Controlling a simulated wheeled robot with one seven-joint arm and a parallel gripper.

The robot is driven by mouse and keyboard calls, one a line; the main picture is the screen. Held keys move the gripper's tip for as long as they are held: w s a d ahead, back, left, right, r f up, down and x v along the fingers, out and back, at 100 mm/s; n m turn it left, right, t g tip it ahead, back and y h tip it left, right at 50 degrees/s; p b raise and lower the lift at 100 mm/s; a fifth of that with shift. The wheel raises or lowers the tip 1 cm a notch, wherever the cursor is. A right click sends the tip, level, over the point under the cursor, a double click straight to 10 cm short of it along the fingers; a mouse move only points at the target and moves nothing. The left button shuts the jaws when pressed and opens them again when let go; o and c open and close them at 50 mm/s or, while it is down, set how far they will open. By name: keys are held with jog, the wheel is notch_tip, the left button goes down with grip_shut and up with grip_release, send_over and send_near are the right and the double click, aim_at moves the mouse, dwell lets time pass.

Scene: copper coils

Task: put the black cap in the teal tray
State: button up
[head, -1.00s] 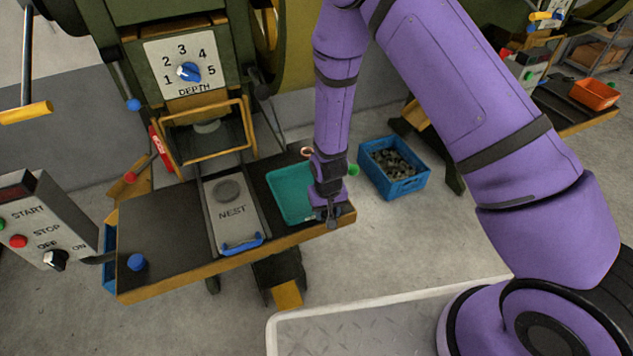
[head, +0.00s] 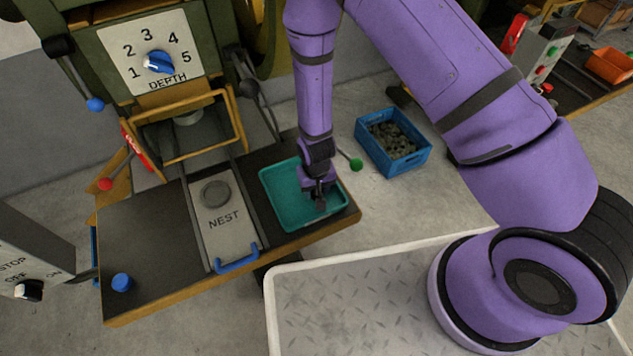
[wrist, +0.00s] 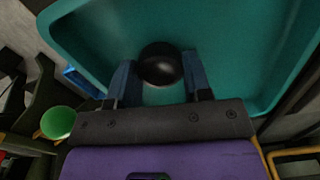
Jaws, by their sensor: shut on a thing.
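The black cap (wrist: 160,64) is a dark, rounded piece between the two fingers of my gripper (wrist: 160,80) in the wrist view. My gripper is shut on it. The teal tray (wrist: 95,40) lies below and fills most of the wrist view. In the head view the teal tray (head: 275,190) sits at the right end of the dark bench, and my gripper (head: 320,203) points down over its right part. I cannot tell whether the cap touches the tray floor; in the head view the cap is too small to make out.
A green knob (head: 356,164) stands beside my gripper, right of the tray. The nest plate (head: 222,222) with its blue handle is left of the tray. A blue crate of dark parts (head: 370,150) is at the right. A blue knob (head: 122,282) is at the bench's left end.

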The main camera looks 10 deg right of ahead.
jog(key=shift+f, duration=0.3)
jog(key=o, duration=0.9)
notch_tip(320, 180, up, 12)
notch_tip(320, 180, up, 15)
jog(key=t, duration=0.1)
send_over(316, 191)
jog(key=w+d, duration=0.3)
jog(key=d, duration=0.1)
jog(key=s+d+r+t+y, duration=0.1)
jog(key=s+d+r, duration=0.15)
jog(key=r, duration=0.45)
jog(key=s+d+r, duration=0.1)
jog(key=d+r, duration=0.3)
jog(key=r, duration=0.3)
jog(key=shift+s+d+r+m+t+h, duration=0.2)
jog(key=shift+s+d+r+t, duration=0.35)
jog(key=shift+s+d+r, duration=1.75)
jog(key=shift+s+d+r+m+t+h, duration=0.2)
jog(key=shift+s+d+r+t, duration=0.3)
jog(key=shift+s+d+r, duration=1.8)
jog(key=shift+s+d+r+m+t+h, duration=0.1)
jog(key=shift+s+d+r+m+t, duration=0.45)
jog(key=shift+s+r, duration=3.05)
